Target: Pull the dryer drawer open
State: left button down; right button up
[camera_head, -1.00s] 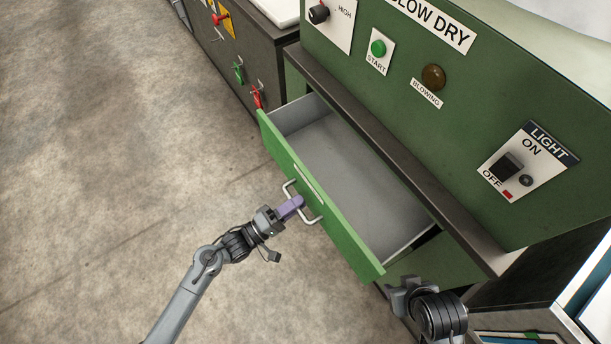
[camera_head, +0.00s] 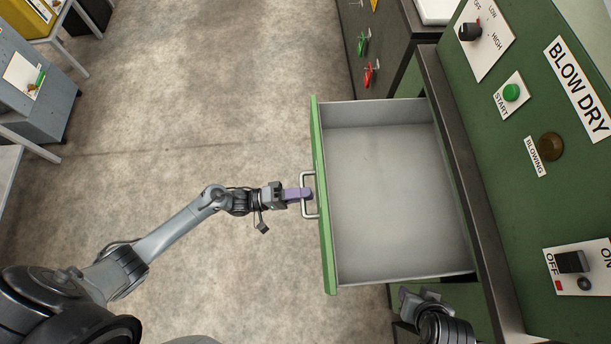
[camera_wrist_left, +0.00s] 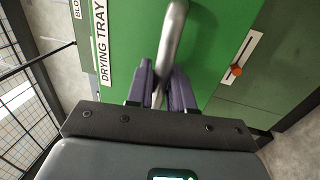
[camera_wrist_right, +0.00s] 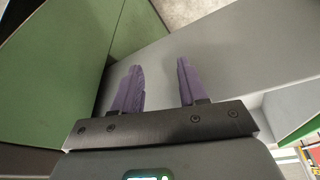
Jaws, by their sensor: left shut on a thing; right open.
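The dryer drawer (camera_head: 395,205) is pulled out from the green dryer cabinet, and its grey interior is empty. Its green front carries a metal bar handle (camera_head: 306,195). My left gripper (camera_head: 303,194) is shut on the handle. In the left wrist view the purple fingers (camera_wrist_left: 163,88) sit on both sides of the handle bar (camera_wrist_left: 172,40), beside a "DRYING TRAY" label (camera_wrist_left: 101,45). My right gripper (camera_wrist_right: 155,90) is open and empty. In the head view my right wrist (camera_head: 430,305) is beside the drawer's near side, and its fingertips are hard to make out.
The dryer panel (camera_head: 530,120) with knob, START button and BLOWING lamp stands to the right. A dark ledge (camera_head: 455,150) runs above the drawer opening. Red and green handles (camera_head: 368,72) hang on a cabinet at the back. The floor (camera_head: 190,120) left of the drawer is clear.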

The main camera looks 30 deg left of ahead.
pick_arm(q)
jog(key=c, duration=1.2)
grip_release()
jog(key=shift+o, duration=0.2)
jog(key=v, duration=1)
jog(key=shift+s+a, duration=0.15)
jog(key=shift+a, duration=0.2)
